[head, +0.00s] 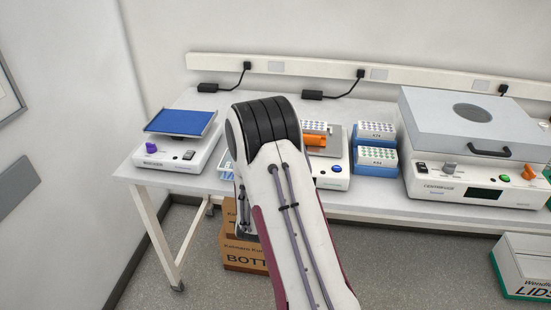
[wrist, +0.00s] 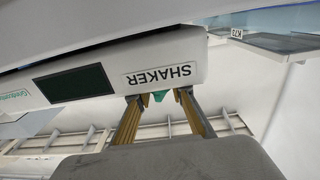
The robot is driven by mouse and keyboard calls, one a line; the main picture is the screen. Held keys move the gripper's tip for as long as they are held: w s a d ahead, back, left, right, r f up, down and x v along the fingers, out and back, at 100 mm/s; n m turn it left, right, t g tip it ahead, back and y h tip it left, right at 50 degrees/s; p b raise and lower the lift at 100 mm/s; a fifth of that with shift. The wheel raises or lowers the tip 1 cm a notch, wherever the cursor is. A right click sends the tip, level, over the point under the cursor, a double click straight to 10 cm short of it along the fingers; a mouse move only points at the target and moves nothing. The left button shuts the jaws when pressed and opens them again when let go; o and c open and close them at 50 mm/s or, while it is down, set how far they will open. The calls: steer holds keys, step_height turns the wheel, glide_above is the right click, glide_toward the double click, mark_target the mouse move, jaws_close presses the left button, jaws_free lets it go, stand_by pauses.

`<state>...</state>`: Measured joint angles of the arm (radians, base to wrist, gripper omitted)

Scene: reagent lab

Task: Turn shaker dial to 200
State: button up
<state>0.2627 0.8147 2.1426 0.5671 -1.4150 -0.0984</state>
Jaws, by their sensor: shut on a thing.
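The shaker (wrist: 200,60) appears upside down in the wrist view, a white housing with a SHAKER label (wrist: 159,75) and a dark blank-looking display (wrist: 72,84). My gripper (wrist: 158,96) is at its front edge beside the label, its two yellowish fingers shut on a small green dial (wrist: 157,100). Only a bit of the dial shows between the fingertips. Its pointer and scale cannot be read. In the head view my arm hides the gripper and the dial, and I cannot tell for sure which bench device is the shaker.
On the bench stand a device with a blue platform (head: 181,122) and purple knob at left, a partly hidden device with an orange part (head: 316,141), blue tube racks (head: 376,158) and a centrifuge (head: 470,189) at right. Boxes (head: 245,256) sit under the bench.

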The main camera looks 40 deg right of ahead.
steer(key=shift+m+g+h, duration=1.05)
steer(key=shift+m+g, duration=0.45)
steer(key=shift+g, duration=0.45)
steer(key=shift+m+g+h, duration=1.05)
steer(key=shift+m+g, duration=0.45)
steer(key=shift+g, duration=0.95)
steer(key=o, duration=0.8)
steer(key=shift+o, duration=0.2)
steer(key=shift+a, duration=0.15)
steer(key=s+a, duration=0.2)
steer(key=a, duration=0.9)
steer(key=shift+s+a, duration=0.15)
steer(key=shift+a, duration=0.1)
